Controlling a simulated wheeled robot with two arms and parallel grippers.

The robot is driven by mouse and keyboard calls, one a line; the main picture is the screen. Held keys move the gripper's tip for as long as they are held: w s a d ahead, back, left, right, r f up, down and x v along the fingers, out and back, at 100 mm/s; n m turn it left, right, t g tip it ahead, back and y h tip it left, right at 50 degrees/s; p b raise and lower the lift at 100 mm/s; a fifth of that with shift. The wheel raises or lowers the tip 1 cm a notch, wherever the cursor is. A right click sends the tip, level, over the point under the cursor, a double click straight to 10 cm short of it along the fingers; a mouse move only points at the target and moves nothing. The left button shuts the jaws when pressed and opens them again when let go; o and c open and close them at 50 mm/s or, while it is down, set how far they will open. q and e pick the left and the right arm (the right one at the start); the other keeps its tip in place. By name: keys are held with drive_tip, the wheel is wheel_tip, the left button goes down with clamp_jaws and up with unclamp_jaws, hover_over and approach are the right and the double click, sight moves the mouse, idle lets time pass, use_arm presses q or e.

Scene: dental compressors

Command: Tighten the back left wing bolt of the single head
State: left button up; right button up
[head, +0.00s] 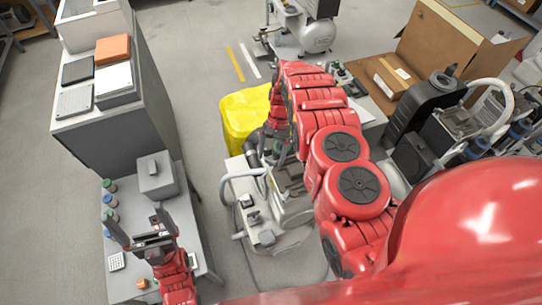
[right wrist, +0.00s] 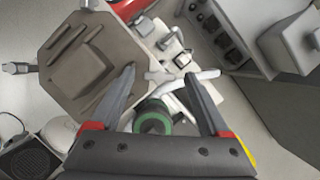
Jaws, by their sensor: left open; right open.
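A brown-grey block-like head (right wrist: 95,60) lies to the left of the bolt, partly behind the left finger. A green and black round part (right wrist: 152,118) sits between the fingers, close to the palm. In the head view, the compressor unit (head: 265,205) stands below my red right arm, which hides much of it. My left gripper (head: 136,226) is open and empty above the grey bench.
A grey bench (head: 125,285) at the left holds small bottles (head: 108,201) and a grey box (head: 156,175). A tall grey cabinet (head: 105,140) stands behind it. A yellow bin (head: 236,115) is beyond the compressor. Cardboard boxes (head: 435,45) and equipment crowd the right. Floor is clear at top left.

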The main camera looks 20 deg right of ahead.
drive_tip(key=b+v, duration=0.4)
drive_tip(key=v, duration=1.3)
drive_tip(key=shift+s, duration=0.15)
